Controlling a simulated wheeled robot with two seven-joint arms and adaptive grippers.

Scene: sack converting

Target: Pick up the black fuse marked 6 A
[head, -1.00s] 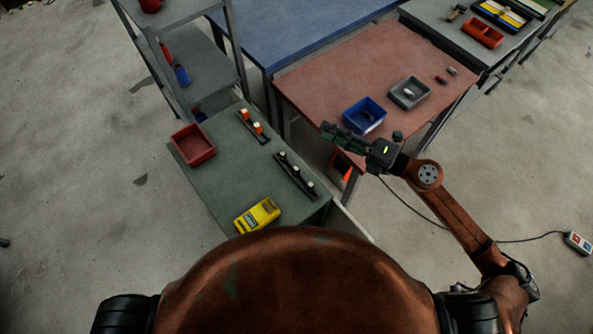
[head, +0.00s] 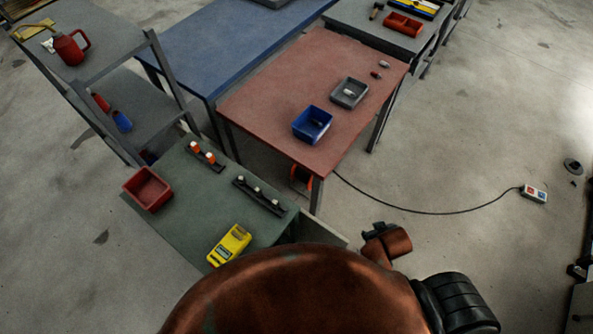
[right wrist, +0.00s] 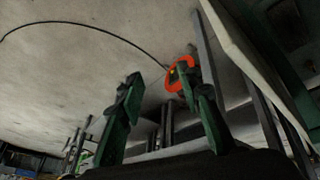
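No marking 6 A can be read in either view, so I cannot tell which thing is the black fuse. A small dark reddish piece (head: 376,75) and a small grey piece (head: 384,64) lie on the red table (head: 270,95). Small pale-topped parts sit in a black strip (head: 262,201) on the green bench. My right gripper (right wrist: 163,88) is open and empty in the right wrist view, away from these things. My left gripper is out of view.
The green bench (head: 185,215) also holds a red bin (head: 148,189), a yellow meter (head: 229,245) and a strip with orange parts (head: 206,157). A shelf rack stands at left. A black cable (head: 430,211) crosses the floor to a socket box (head: 534,194).

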